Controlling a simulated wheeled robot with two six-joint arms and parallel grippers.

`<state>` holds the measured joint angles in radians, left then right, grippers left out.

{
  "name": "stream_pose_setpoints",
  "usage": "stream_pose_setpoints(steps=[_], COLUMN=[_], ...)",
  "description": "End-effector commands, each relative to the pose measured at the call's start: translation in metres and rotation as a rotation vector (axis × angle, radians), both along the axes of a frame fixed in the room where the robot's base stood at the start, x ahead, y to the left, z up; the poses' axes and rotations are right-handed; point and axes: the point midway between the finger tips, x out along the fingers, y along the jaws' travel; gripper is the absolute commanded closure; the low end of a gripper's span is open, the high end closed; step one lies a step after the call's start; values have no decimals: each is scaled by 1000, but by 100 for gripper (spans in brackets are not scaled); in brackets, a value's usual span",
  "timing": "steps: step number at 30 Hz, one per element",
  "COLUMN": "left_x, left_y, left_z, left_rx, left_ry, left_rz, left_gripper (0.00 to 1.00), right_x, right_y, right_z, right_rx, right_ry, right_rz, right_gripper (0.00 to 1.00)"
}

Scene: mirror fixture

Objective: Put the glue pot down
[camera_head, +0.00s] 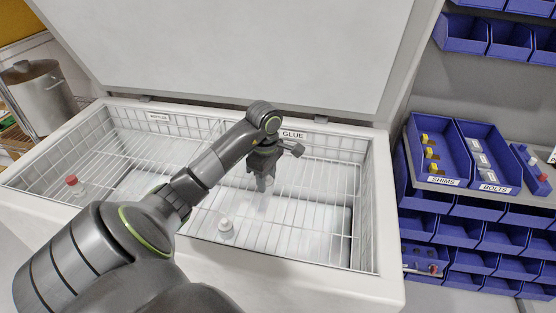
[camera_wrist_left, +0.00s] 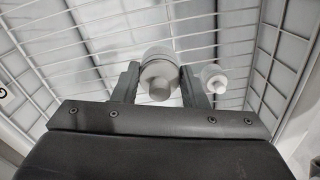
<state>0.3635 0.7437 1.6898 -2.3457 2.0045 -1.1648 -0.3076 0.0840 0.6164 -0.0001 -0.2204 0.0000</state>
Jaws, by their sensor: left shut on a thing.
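My left gripper (camera_head: 264,172) is over the right-hand wire basket, below the GLUE label (camera_head: 292,134). It is shut on a pale grey-white glue pot (camera_head: 268,184), mostly hidden by the fingers in the head view. In the left wrist view the held glue pot (camera_wrist_left: 158,72) sits between the two fingers, its round top towards the camera. A second white pot (camera_head: 226,225) stands in the same basket, nearer the front; it also shows in the wrist view (camera_wrist_left: 214,79), right of the fingers. I cannot tell whether the held pot touches the basket floor. My right gripper is out of view.
The white chest (camera_head: 390,240) has its lid (camera_head: 250,50) raised behind. A wire divider splits off a left basket with a red-capped item (camera_head: 72,181). Blue bins (camera_head: 480,155) stand at the right, a metal canister (camera_head: 40,95) at the left. The right basket has bare floor around the gripper.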

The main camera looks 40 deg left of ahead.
Motion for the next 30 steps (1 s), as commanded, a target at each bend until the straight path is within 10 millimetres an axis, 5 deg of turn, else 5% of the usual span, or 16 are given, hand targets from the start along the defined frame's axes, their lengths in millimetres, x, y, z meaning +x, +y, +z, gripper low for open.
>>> stream_pose_setpoints(steps=[5, 15, 30], left_x=[-6, -8, -7], left_y=[7, 8, 8], left_z=[-9, -60, -107], left_rx=[1, 0, 2], left_ry=[2, 6, 4], left_rz=[20, 25, 22], left_gripper=[94, 94, 94], right_x=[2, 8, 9], right_y=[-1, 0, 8], right_z=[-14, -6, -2], right_rx=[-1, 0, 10], right_ry=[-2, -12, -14], right_rz=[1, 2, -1], right_gripper=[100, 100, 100])
